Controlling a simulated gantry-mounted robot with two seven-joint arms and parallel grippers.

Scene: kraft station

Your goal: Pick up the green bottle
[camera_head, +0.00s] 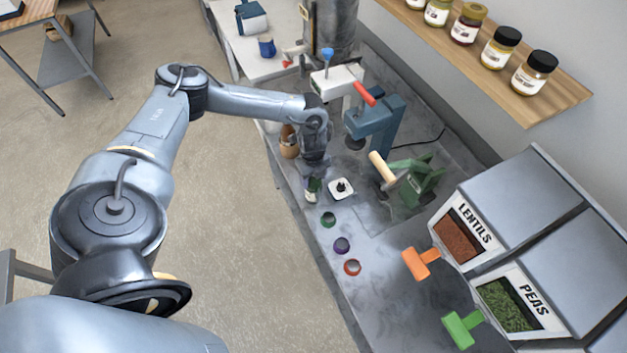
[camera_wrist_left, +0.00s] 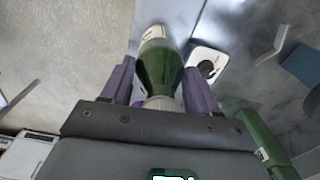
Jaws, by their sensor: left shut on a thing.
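The green bottle (camera_wrist_left: 158,72) is between the two purple fingers of my left gripper (camera_wrist_left: 160,85) in the left wrist view. The fingers are shut on it. In the head view the bottle (camera_head: 312,188) shows just below my left gripper (camera_head: 315,172), near the left edge of the grey counter. It looks upright, with a pale label low on its body. Its upper part is hidden by the gripper. I cannot tell whether its base touches the counter. My right gripper is not in view.
A white square plate with a black knob (camera_head: 341,188) lies right of the bottle. A green press (camera_head: 412,182) and a blue press (camera_head: 378,125) stand behind. Green, purple and red rings (camera_head: 342,245) lie in front. Lentils and peas dispensers (camera_head: 508,300) stand at right.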

